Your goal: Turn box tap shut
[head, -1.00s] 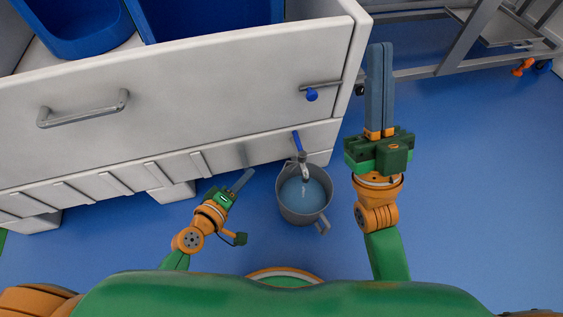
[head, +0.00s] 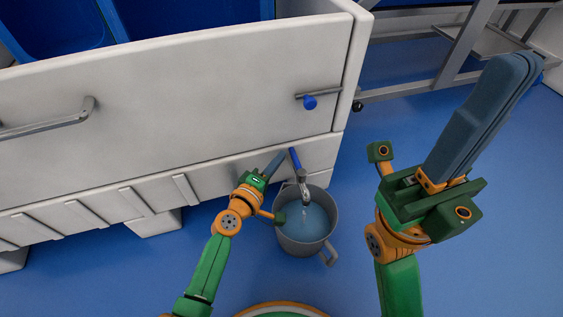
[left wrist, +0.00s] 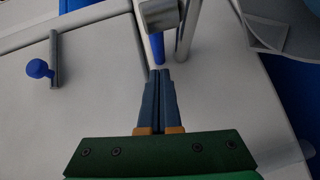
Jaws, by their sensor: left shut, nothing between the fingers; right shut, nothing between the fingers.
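The box tap (head: 303,182) sticks out low on the white box front, with a blue lever (head: 294,158) and a metal spout. A thin pale stream falls from the spout into the grey jug (head: 333,214) below, which holds water. My left gripper (head: 281,155) is shut and empty, its fingertips just left of the lever. In the left wrist view the fingertips (left wrist: 160,72) lie close to the end of the blue lever (left wrist: 157,47); contact cannot be told. My right gripper (head: 520,68) is shut and empty, raised at the right, away from the tap.
A blue knob on a metal bar (head: 309,102) sits above the tap on the box (head: 200,92). A drawer-like handle (head: 50,127) is at the left. Blue tubs (head: 185,15) stand in the box top. A metal rack (head: 462,50) is behind right. The blue floor is clear at the right.

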